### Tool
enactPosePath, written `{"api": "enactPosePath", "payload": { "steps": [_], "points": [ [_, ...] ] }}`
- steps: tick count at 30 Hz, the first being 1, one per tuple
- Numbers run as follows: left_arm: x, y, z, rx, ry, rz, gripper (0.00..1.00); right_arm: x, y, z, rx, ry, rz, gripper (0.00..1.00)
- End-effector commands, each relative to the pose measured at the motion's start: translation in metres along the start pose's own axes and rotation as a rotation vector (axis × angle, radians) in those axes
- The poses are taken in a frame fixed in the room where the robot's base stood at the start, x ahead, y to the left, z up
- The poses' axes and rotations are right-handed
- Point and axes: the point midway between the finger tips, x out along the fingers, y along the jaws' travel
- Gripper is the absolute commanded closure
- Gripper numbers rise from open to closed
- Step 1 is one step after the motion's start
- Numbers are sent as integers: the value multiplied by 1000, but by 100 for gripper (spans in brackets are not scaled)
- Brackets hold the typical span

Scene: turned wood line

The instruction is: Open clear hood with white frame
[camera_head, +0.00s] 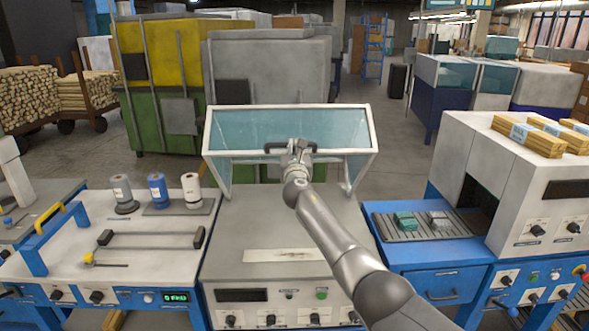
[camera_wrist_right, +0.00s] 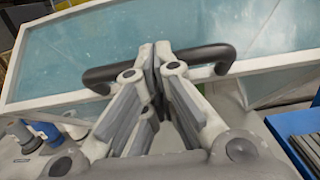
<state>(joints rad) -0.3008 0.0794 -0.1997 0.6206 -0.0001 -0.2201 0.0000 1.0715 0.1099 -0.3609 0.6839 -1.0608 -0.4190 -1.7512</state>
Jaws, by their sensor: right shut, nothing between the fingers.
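The clear hood with white frame (camera_head: 238,131) stands above the middle grey machine in the head view, its bluish pane tilted up and a gap open below it. It also shows across the top of the right wrist view (camera_wrist_right: 70,52). Its dark bar handle (camera_head: 276,148) is on the front lower edge; it shows in the wrist view too (camera_wrist_right: 215,53). My right gripper (camera_head: 298,146) is at the middle of the handle, fingers shut with nothing between them. In the wrist view the fingertips (camera_wrist_right: 154,55) overlap the handle; I cannot tell whether they touch it. My left gripper is not in view.
The grey machine top (camera_head: 250,215) under the hood is clear apart from a pale strip. Spools (camera_head: 158,190) stand on the left bench. A roller tray (camera_head: 425,224) with small packs and a white machine (camera_head: 530,190) stand on the right.

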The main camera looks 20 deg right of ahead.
Motion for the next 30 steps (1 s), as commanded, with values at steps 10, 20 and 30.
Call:
{"api": "enactPosePath", "payload": {
  "steps": [10,20,30],
  "points": [
    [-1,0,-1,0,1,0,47,8,-3,10,-3,4,-4,100],
    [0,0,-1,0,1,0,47,8,-4,8,-4,7,-7,100],
    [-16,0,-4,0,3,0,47,9,-9,19,-5,9,-8,100]
  ]
}}
